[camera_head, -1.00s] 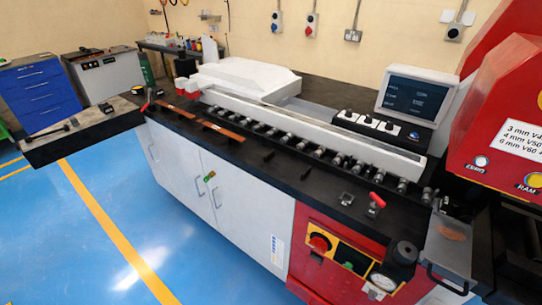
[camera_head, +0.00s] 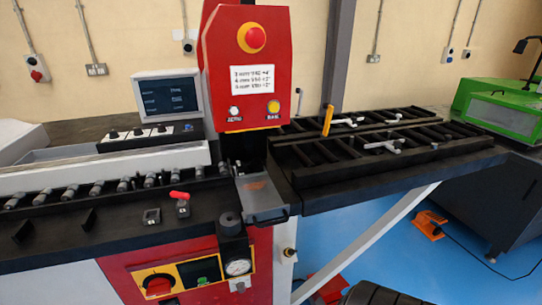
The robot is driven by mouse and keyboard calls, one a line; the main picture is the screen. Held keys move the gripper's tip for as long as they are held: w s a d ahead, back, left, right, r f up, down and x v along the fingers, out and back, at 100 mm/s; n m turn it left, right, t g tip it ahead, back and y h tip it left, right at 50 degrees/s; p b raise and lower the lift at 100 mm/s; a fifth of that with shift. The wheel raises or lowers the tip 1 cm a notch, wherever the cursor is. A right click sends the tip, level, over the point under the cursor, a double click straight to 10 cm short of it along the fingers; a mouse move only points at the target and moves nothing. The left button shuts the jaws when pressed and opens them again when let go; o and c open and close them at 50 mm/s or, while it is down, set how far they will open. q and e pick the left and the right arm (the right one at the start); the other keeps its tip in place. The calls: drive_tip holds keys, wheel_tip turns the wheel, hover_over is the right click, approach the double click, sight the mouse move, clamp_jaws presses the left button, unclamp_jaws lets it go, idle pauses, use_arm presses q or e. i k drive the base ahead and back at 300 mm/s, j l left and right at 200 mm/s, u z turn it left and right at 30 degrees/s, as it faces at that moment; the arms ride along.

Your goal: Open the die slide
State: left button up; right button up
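The bending machine with its red head (camera_head: 245,70) stands in the middle of the head view. A flat grey plate (camera_head: 260,196) with a dark bar handle at its front edge (camera_head: 268,217) sits below the red head; it may be the die slide, but I cannot tell for certain. The plate lies at the right end of the roller bed, and how far it is drawn out is unclear. Neither of my grippers shows in this view.
A red-handled lever (camera_head: 180,199) and a black knob (camera_head: 230,225) stand left of the plate. A pressure gauge (camera_head: 238,267) and red button (camera_head: 158,286) are on the front panel. A black roller table (camera_head: 390,150) extends right.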

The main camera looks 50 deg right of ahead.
sight(260, 200)
drive_tip(key=z, duration=1.6)
drive_tip(key=i+l, duration=0.1)
drive_tip(key=l, duration=0.45)
